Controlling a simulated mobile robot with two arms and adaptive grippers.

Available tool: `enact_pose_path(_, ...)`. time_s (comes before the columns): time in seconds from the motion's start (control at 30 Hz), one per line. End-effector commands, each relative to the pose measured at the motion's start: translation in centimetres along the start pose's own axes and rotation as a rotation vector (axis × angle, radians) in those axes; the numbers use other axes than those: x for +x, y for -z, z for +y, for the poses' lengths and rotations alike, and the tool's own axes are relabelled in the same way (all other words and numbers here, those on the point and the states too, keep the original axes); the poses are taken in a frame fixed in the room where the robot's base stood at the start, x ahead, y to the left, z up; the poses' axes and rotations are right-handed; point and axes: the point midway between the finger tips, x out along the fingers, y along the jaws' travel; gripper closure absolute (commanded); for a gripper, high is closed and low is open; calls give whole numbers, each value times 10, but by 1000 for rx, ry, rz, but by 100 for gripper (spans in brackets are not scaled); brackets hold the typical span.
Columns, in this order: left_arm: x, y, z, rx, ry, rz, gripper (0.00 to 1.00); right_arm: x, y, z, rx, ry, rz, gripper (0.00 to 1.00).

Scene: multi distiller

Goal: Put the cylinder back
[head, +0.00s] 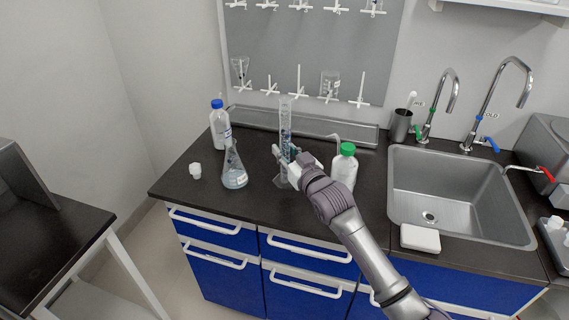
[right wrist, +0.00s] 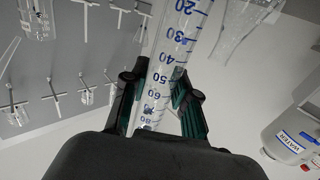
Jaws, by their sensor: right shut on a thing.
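A clear graduated cylinder (head: 285,130) with blue markings stands upright over the counter in the head view. My right gripper (head: 284,160) is shut on its lower part. The right wrist view shows the cylinder (right wrist: 178,50) between the fingers of this gripper (right wrist: 160,95). The cylinder's base is close to the counter top; I cannot tell whether it touches. The drying rack (head: 310,50) on the back wall has several white pegs, some with glassware on them. My left gripper is not in view.
A conical flask (head: 234,172), a blue-capped bottle (head: 219,128) and a small white cap (head: 195,170) are left of the cylinder. A green-capped bottle (head: 345,168) stands close to my right gripper. A sink (head: 458,190) with taps is at the right.

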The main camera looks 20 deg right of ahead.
Motion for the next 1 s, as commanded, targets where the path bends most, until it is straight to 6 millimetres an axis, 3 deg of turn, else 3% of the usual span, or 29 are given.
enact_pose_path(0.33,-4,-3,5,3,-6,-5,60,3,-38,-2,1,1,0,100)
enact_pose_path(0.77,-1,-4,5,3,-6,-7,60,2,-46,-1,1,1,1,100)
enact_pose_path(0.8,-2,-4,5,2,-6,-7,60,2,-45,-1,1,1,0,65)
enact_pose_path(0.9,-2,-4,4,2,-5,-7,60,2,-45,-1,1,1,-1,49)
enact_pose_path(1.0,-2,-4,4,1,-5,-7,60,2,-45,-1,1,1,-1,47)
